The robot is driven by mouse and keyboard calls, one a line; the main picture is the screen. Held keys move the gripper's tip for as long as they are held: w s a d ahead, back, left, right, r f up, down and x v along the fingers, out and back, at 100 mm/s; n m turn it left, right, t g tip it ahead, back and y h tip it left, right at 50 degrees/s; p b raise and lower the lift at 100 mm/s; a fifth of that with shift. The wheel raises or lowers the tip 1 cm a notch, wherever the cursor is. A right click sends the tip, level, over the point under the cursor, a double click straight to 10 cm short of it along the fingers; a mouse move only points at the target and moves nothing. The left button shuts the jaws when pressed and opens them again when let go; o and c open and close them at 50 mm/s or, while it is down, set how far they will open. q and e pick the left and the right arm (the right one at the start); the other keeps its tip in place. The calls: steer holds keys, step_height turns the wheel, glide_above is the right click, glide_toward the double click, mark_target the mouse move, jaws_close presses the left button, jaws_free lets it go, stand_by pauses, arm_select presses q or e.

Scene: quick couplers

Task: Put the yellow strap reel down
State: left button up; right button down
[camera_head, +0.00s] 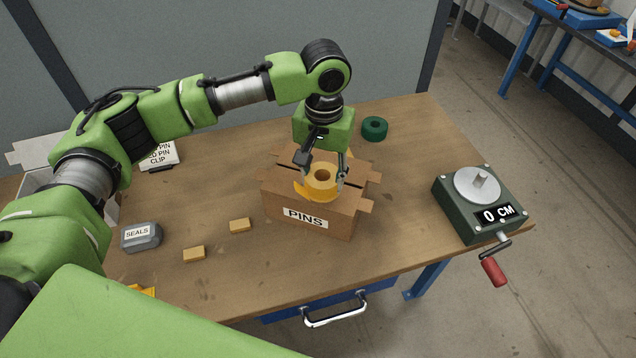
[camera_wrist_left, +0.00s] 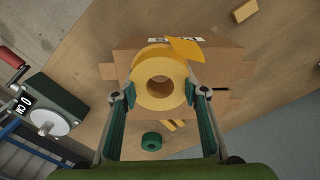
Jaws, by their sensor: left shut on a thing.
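The yellow strap reel (camera_head: 322,178) has a round hole in its middle and a loose yellow strap end. My left gripper (camera_head: 322,172) is shut on it, with one finger on each side. In the left wrist view the reel (camera_wrist_left: 159,92) sits between the two fingertips (camera_wrist_left: 160,93). It is over the cardboard box labelled PINS (camera_head: 325,222); I cannot tell whether it touches the box. In the left wrist view the box (camera_wrist_left: 232,65) lies behind the reel, and something yellow shows below it. My right gripper is not in view.
A green reel (camera_head: 374,128) stands behind the box. A winder (camera_head: 482,203) reading 0 CM is at the right table edge. Two small tan blocks (camera_head: 240,225) and a grey SEALS tin (camera_head: 141,237) lie left of the box. The tabletop (camera_head: 400,225) between box and winder is clear.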

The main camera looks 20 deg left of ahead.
mark_target(318, 189)
arm_select(q)
steer(key=shift+s+a+f, duration=0.1)
steer(key=shift+a+f, duration=0.2)
steer(key=f+p, duration=0.2)
steer(key=f, duration=0.1)
steer(key=shift+a, duration=0.2)
steer(key=shift+f, duration=0.3)
steer(key=o, duration=1.2)
steer(key=shift+o, duration=0.2)
